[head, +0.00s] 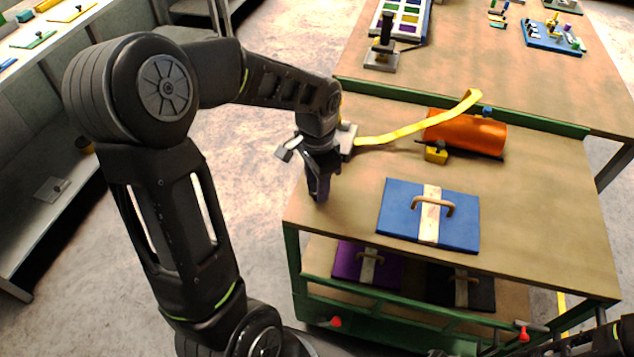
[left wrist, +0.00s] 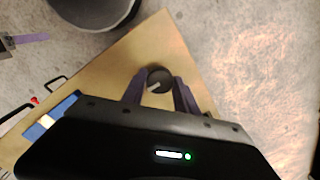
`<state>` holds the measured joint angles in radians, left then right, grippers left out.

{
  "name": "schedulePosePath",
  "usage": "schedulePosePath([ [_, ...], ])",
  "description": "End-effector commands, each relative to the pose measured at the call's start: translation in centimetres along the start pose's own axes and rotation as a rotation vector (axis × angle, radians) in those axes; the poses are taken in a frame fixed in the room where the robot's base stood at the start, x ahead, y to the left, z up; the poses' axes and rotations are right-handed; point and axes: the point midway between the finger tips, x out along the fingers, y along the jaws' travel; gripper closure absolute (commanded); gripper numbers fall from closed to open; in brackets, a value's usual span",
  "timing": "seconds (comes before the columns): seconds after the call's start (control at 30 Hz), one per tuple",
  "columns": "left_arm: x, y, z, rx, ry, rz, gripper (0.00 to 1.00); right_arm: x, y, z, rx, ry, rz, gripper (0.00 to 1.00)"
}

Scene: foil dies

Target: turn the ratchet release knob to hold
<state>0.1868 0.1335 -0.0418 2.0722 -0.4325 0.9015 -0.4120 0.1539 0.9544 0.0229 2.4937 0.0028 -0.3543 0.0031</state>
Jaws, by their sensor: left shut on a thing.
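My left gripper (head: 318,190) points down over the left part of the wooden cart top (head: 540,200). In the left wrist view its two purple fingers (left wrist: 160,92) are closed on the sides of a round dark knob (left wrist: 159,80). The knob carries a short pale pointer mark on its face, directed to the lower left. In the head view the knob is hidden by the gripper, and no hold label can be read. A purple finger, apparently of my right gripper (left wrist: 28,39), shows at the left of the wrist view; its opening is unclear.
A yellow strap (head: 415,132) runs to an orange roll (head: 470,134) with a yellow block (head: 436,154) beside it. A blue plate (head: 400,215) with a handle lies right of my gripper. Purple (head: 350,262) and black (head: 480,292) plates lie on the lower shelf.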

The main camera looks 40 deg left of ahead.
Motion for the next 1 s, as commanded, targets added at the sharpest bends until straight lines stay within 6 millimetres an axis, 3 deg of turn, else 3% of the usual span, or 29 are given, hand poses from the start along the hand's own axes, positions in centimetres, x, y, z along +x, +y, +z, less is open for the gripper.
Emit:
schedulePosePath([
  [0.47,0.1,0.0,0.0,-0.130,0.002,-0.001,1.00,0.6,0.2,-0.1,-0.001,0.002,-0.002,0.64],
  [1.0,0.1,0.0,-0.1,-0.591,0.003,-0.001,1.00,2.1,0.6,-0.2,-0.005,0.006,-0.007,0.64],
])
